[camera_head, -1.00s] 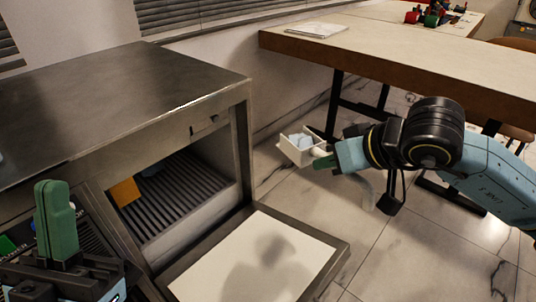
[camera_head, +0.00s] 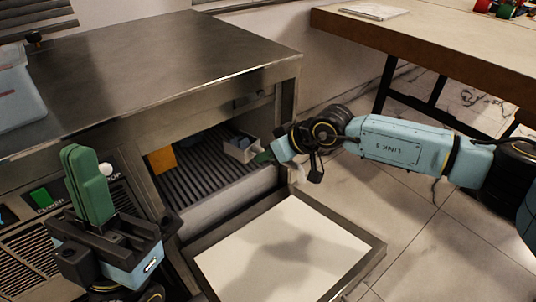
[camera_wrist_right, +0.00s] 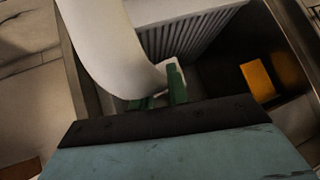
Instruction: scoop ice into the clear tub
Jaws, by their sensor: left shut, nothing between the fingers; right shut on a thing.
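A small white scoop (camera_head: 238,151) is inside the open bay of the steel machine, over its ribbed floor. Bluish pieces that look like ice (camera_head: 243,141) show at its top; I cannot tell whether all of them lie in it. My right gripper (camera_head: 264,158) is shut on the scoop from the right. The clear tub (camera_head: 18,98) stands on the machine top at the left edge, partly cut off. My left gripper (camera_head: 82,150) is shut and empty, in front of the control panel.
The steel machine (camera_head: 165,55) has a flap (camera_head: 285,250) lowered at its front. An orange card (camera_head: 162,160) is inside the bay at the left; it also shows in the right wrist view (camera_wrist_right: 258,80). A wooden table (camera_head: 440,50) stands at the right.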

